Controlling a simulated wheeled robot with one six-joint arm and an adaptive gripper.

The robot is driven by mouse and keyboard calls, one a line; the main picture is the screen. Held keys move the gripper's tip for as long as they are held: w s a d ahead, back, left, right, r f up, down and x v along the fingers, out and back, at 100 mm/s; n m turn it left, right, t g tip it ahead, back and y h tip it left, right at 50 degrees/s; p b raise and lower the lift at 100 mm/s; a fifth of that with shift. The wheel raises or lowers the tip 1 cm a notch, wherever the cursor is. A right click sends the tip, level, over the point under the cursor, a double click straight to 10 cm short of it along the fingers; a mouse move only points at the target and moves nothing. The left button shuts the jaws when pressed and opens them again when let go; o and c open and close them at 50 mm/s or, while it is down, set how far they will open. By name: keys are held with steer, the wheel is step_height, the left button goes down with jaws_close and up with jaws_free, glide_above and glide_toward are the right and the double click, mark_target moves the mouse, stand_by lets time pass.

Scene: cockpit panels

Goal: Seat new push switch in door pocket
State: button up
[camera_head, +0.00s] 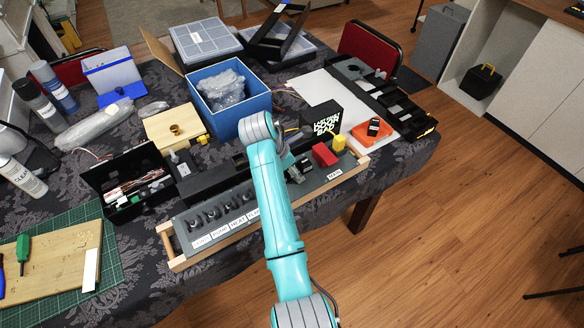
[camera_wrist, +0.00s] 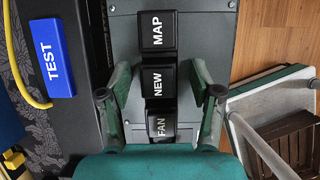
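In the wrist view, a black push switch marked NEW (camera_wrist: 159,82) stands in a row on a dark grey panel (camera_wrist: 202,25). A switch marked MAP (camera_wrist: 158,32) is above it in the picture, and one marked FAN (camera_wrist: 160,127) is below, close to it. My gripper (camera_wrist: 160,76) is open, with one finger on each side of the NEW switch and a gap visible beside it. How deep the switch sits cannot be told, and its lower sides are hidden. In the head view, my gripper (camera_head: 297,171) is low over the panel, partly behind my arm.
A blue TEST block (camera_wrist: 52,58) with a yellow cable (camera_wrist: 18,60) lies left of the panel. In the head view, a red block (camera_head: 324,154), a black lettered box (camera_head: 321,117) and a blue bin (camera_head: 231,99) stand nearby.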

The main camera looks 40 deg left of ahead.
steer(key=shift+v, duration=3.75)
